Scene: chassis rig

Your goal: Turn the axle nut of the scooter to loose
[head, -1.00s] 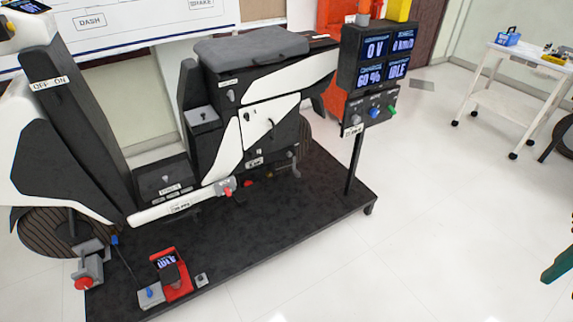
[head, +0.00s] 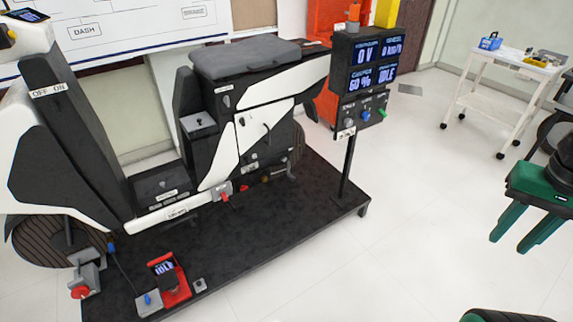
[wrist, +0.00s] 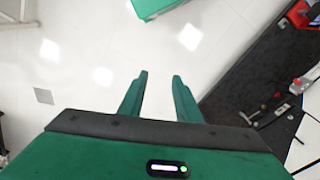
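The black and white scooter (head: 240,125) stands on a dark platform (head: 265,220) in the head view. Its rear wheel (head: 297,150) is mostly hidden behind the body. A small grey lever-like part (head: 291,170) shows low at the rear; I cannot make out the axle nut for certain. My green gripper (head: 511,244) is at the right, over the white floor, well apart from the scooter. In the wrist view my gripper (wrist: 159,76) has its two fingers apart with nothing between them.
A display post (head: 348,165) with screens and knobs stands at the platform's right end. A white cart (head: 500,100) is at the back right. A red device (head: 168,280) sits at the platform's front left. The floor between platform and gripper is clear.

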